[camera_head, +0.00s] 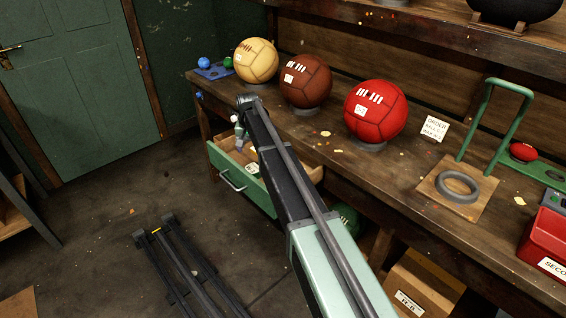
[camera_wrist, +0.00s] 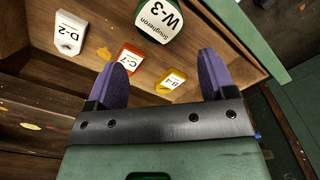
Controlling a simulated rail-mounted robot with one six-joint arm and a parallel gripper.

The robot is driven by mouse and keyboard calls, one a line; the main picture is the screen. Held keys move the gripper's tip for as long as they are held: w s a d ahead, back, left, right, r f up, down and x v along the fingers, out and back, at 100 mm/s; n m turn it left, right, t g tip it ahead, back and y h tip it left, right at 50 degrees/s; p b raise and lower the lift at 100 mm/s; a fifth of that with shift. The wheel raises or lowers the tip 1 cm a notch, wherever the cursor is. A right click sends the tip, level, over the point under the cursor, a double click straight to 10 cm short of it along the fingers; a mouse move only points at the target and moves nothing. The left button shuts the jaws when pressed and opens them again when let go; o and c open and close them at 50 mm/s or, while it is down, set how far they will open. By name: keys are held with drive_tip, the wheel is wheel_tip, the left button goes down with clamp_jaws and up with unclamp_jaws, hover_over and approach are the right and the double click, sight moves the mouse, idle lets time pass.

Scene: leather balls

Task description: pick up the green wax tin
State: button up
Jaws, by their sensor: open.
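The green wax tin (camera_wrist: 140,16) lies in the open drawer (camera_wrist: 262,55); its white label reads W-3. The upper part of the wrist view cuts it off. In the head view the tin (camera_head: 254,169) shows small in the drawer (camera_head: 232,190), partly hidden by my arm. My gripper (camera_wrist: 163,72) is open, its two purple fingers apart and empty. The tin is beyond the fingertips, not between them. In the head view my gripper (camera_head: 240,142) is above the drawer.
Red (camera_wrist: 129,57), yellow (camera_wrist: 171,80) and white (camera_wrist: 70,33) tags lie in the drawer near the tin. The drawer's wooden walls surround them. Tan (camera_head: 256,60), brown (camera_head: 305,82) and red (camera_head: 375,110) balls stand on the workbench (camera_head: 400,165) above.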

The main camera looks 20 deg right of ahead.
sight(254, 168)
drive_tip(key=shift+m, duration=0.4)
wheel_tip(254, 168, down, 5)
drive_tip(key=b, duration=0.6)
drive_tip(key=shift+s+d+f, duration=0.1)
drive_tip(key=shift+s+f, duration=0.05)
drive_tip(key=shift+f, duration=0.05)
wheel_tip(254, 168, down, 5)
drive_tip(key=b, duration=0.5)
drive_tip(key=shift+f, duration=0.2)
drive_tip(key=shift+r, duration=0.25)
drive_tip(key=c, duration=0.6)
wheel_tip(254, 168, up, 20)
drive_tip(key=p, duration=2)
